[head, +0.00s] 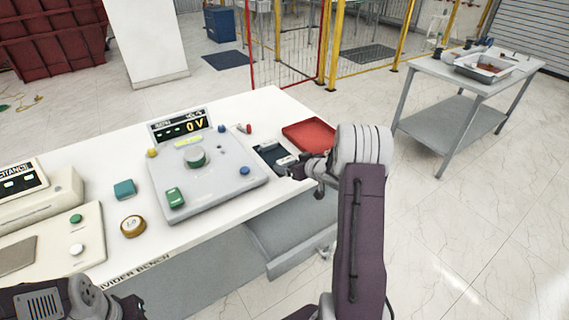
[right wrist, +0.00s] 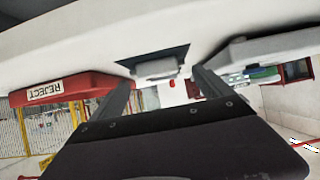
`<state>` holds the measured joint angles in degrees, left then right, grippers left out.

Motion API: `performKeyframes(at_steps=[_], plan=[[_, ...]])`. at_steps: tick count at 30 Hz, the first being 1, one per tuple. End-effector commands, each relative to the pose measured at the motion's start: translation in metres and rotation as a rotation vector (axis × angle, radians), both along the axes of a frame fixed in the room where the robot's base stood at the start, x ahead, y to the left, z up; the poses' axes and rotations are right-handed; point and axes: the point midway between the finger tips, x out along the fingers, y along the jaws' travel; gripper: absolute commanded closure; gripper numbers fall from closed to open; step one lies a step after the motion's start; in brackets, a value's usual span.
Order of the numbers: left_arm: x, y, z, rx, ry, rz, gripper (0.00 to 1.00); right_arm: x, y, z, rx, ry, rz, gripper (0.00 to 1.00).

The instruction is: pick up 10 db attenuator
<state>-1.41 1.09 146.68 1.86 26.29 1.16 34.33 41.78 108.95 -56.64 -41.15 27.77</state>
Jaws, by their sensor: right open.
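A small silver-grey block, which looks like the attenuator (right wrist: 155,68), lies on a dark mat (head: 262,150) at the right end of the white bench. No label on it is legible. In the head view, small light blocks (head: 284,161) show on that mat, partly hidden by my right gripper (head: 298,168). My right gripper (right wrist: 160,86) is open and empty, its two fingers spread either side of the block in the picture, with a gap to it. My left arm shows at the lower left; its gripper (head: 128,304) is dark and cut off by the frame edge.
A red reject tray (head: 310,134) stands beside the mat, close to my right gripper. A grey console (head: 225,180) reading 0 V is left of the mat. A brass knob-like weight (head: 132,226) and a teal block (head: 124,189) lie farther left. An open drawer (head: 290,236) juts out below.

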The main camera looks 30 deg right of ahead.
Motion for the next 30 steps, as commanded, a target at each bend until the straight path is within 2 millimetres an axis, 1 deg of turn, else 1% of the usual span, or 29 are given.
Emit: performKeyframes(at_steps=[2, 4, 9, 12, 19, 20, 21, 23, 24, 26, 27, 30], plan=[[0.000, 0.000, 0.000, 0.000, 0.000, 0.000, 1.00, 0.002, 0.000, 0.000, 0.000, -0.001, 0.000, 0.10], [0.000, 0.000, 0.001, 0.000, 0.000, 0.000, 1.00, 0.008, 0.001, -0.003, -0.001, 0.000, 0.002, 0.10], [0.000, 0.000, 0.003, 0.000, 0.000, 0.000, 1.00, 0.037, 0.002, -0.016, 0.000, 0.000, 0.004, 0.10], [0.000, 0.000, 0.003, 0.000, 0.000, 0.000, 1.00, 0.046, 0.002, -0.021, 0.000, 0.000, 0.001, 0.10], [0.000, 0.000, 0.003, 0.000, 0.000, 0.000, 1.00, 0.048, 0.002, -0.022, 0.000, 0.000, 0.000, 0.10], [0.000, 0.000, 0.003, 0.000, 0.000, 0.000, 1.00, 0.048, 0.002, -0.022, 0.000, 0.000, 0.000, 0.19], [0.000, 0.000, 0.003, 0.000, 0.000, 0.000, 1.00, 0.048, 0.002, -0.022, 0.000, 0.000, 0.000, 0.30], [0.000, 0.000, 0.003, 0.000, 0.000, 0.000, 1.00, 0.048, 0.002, -0.022, 0.000, 0.000, 0.000, 0.46], [0.000, 0.000, 0.003, 0.000, 0.000, 0.000, 1.00, 0.048, 0.002, -0.022, 0.000, 0.000, 0.000, 0.58], [0.000, 0.000, 0.003, 0.000, 0.000, 0.000, 1.00, 0.048, 0.002, -0.022, 0.000, 0.000, 0.000, 0.74], [0.000, 0.000, 0.003, 0.000, 0.000, 0.000, 1.00, 0.048, 0.002, -0.022, -0.001, -0.001, 0.000, 0.78], [0.000, 0.000, 0.003, 0.000, 0.000, 0.000, 1.00, 0.048, 0.002, -0.022, -0.001, -0.001, 0.000, 0.78]])
